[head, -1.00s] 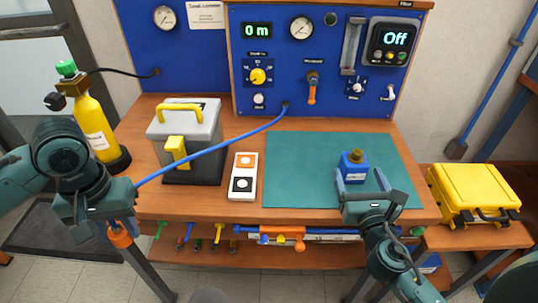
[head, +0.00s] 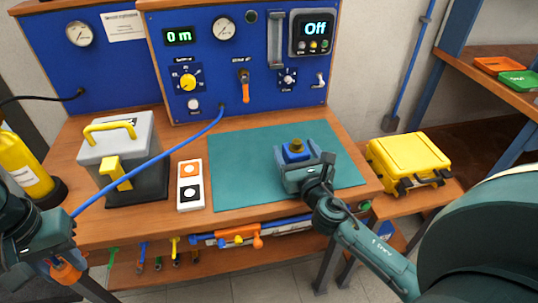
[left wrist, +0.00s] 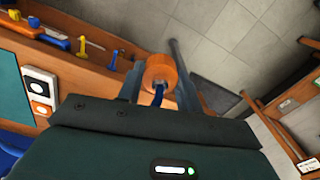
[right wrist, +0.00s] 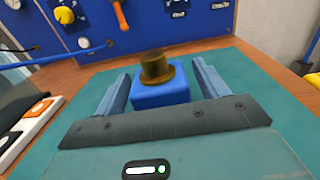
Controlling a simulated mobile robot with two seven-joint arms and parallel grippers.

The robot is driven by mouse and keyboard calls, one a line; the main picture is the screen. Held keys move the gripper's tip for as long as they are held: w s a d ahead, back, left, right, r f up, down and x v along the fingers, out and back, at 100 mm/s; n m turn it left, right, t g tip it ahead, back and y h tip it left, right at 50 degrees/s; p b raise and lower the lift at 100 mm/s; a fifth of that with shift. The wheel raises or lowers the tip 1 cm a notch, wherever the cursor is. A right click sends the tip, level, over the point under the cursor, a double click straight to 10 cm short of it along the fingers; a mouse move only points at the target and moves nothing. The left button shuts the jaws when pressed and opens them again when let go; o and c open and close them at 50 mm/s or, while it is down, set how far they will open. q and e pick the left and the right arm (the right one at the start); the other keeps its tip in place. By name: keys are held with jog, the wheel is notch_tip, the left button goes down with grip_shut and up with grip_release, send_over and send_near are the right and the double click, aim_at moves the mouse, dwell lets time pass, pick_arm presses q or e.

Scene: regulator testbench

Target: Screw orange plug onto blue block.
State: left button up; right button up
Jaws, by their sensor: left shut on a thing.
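The blue block (head: 289,153) with a brass fitting (head: 296,146) on top stands upright on the teal mat (head: 235,190). My right gripper (head: 303,172) is at the block, its fingers on either side. In the right wrist view the block (right wrist: 161,94) lies between the open fingers, with the brass fitting (right wrist: 156,68) on top. My left gripper (left wrist: 160,85) is shut on the orange plug (left wrist: 160,69), off the bench's front left. The plug also shows in the head view (head: 66,271), partly hidden by my arm. The blue hose (head: 150,163) runs from the panel toward it.
A grey case with a yellow handle (head: 122,160) and a white two-button box (head: 190,185) stand left of the mat. A yellow toolbox (head: 408,160) is at the right. Tools hang under the bench's front edge. The mat's left part is clear.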

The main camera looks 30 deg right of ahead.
jog(key=c, duration=1.1)
jog(key=shift+r, duration=0.1)
jog(key=shift+c, duration=0.2)
